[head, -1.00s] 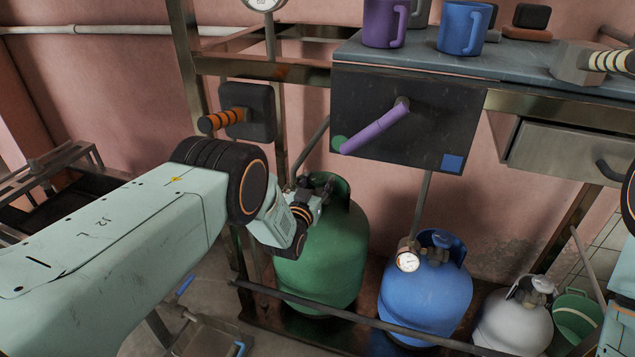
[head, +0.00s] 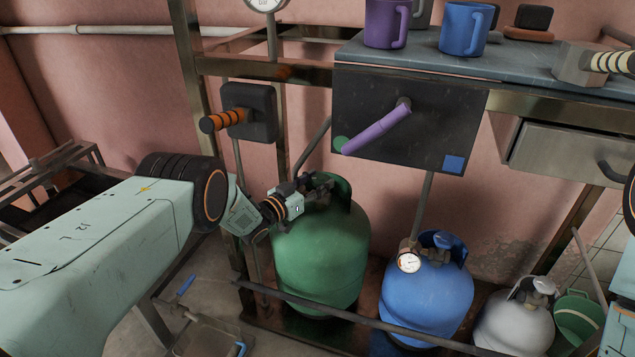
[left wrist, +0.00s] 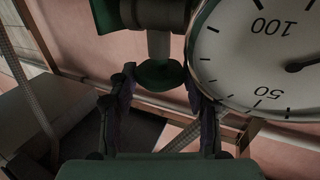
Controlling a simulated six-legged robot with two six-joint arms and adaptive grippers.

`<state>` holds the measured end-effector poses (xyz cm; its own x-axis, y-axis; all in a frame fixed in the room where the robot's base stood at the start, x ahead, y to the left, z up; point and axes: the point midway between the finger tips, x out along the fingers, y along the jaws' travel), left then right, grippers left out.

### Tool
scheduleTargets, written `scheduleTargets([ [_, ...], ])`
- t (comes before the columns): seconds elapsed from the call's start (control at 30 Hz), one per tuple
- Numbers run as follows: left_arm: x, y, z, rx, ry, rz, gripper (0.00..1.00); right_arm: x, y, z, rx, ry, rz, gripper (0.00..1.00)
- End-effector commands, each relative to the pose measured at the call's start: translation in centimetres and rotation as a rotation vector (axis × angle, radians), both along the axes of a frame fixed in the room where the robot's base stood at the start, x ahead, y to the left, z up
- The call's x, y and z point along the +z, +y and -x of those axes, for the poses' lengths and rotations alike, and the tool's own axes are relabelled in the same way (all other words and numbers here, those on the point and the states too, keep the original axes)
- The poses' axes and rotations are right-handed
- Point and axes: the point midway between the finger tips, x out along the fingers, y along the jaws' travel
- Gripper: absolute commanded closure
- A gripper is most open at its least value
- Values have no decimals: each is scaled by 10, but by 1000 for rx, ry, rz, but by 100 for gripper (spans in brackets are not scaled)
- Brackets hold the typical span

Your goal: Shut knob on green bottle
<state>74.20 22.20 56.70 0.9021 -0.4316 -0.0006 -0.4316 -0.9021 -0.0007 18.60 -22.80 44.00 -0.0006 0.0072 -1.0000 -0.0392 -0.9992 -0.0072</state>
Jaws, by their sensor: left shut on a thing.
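The green bottle (head: 320,255) stands upright below the dark panel in the head view. My left gripper (head: 314,190) reaches its valve at the top from the left and hides most of it. In the left wrist view the green knob (left wrist: 160,74) sits on a pale stem between the two fingers of my left gripper (left wrist: 160,88). The gripper is shut on the knob. A large white dial gauge (left wrist: 262,50) is close beside the right finger. My right gripper is out of view.
A blue bottle (head: 428,297) with a small gauge (head: 409,262) and a grey bottle (head: 514,322) stand to the right. A rail (head: 350,315) crosses in front. A purple lever (head: 378,130) and an orange-striped handle (head: 222,121) stick out above.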

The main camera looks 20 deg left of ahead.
Motion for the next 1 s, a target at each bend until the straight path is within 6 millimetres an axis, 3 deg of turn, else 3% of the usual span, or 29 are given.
scheduleTargets([
  [0.33, -2, 2, 0, -100, 4, 1, 82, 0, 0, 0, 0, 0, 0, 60],
  [0.87, -3, 2, 1, -118, 5, 2, 82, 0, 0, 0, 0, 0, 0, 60],
  [0.9, -3, 2, 1, -118, 5, 2, 49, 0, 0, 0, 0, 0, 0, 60],
  [1.0, -2, 2, 0, -118, 4, 1, 41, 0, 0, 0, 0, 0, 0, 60],
])
